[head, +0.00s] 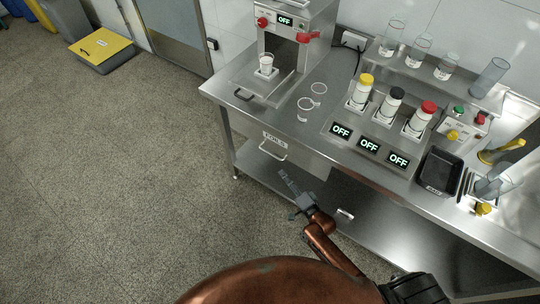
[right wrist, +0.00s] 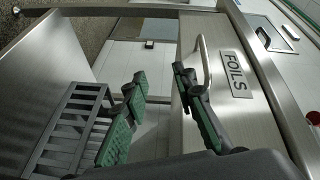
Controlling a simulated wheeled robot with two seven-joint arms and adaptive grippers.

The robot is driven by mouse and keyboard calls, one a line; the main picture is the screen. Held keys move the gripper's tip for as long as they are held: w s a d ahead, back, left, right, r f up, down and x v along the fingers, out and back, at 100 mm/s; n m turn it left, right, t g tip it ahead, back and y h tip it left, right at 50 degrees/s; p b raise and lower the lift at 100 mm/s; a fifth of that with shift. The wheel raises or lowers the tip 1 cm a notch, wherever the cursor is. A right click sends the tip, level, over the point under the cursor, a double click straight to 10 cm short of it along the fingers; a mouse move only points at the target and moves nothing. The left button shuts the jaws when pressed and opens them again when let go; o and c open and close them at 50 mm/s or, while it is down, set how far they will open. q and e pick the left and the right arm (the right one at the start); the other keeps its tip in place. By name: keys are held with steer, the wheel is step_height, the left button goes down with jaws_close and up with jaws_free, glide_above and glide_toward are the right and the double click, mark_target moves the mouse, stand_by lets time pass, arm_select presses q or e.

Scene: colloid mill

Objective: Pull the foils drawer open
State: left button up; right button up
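The foils drawer (head: 306,158) sits under the front edge of the steel table and looks shut. Its FOILS label and bar handle (head: 272,154) face me. In the right wrist view the drawer front (right wrist: 222,115) is close, with the curved handle (right wrist: 206,62) standing out from it. My right gripper (head: 285,176) is below and in front of the handle. It shows in the right wrist view (right wrist: 160,80) with its fingers apart and nothing between them. One finger is beside the handle; whether it touches cannot be told. My left gripper is out of view.
The steel table (head: 232,98) carries a machine (head: 292,50), capped bottles, OFF displays (head: 369,145) and a black bin (head: 438,171). A lower shelf (head: 262,166) runs under the drawer. The floor to the left is clear, apart from a yellow-topped box (head: 100,48) farther back.

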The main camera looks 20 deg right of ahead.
steer(key=m+t, duration=0.1)
glide_toward(271, 154)
steer(key=w, duration=0.3)
steer(key=shift+y, duration=0.4)
steer(key=shift+f+b+x, duration=0.15)
steer(key=shift+b+x, duration=0.25)
steer(key=shift+x, duration=1.4)
steer(key=shift+f+b+x, duration=0.15)
steer(key=shift+b+x, duration=0.25)
steer(key=shift+x, duration=1.4)
steer(key=shift+a, duration=0.1)
steer(key=shift+c, duration=0.2)
jaws_close()
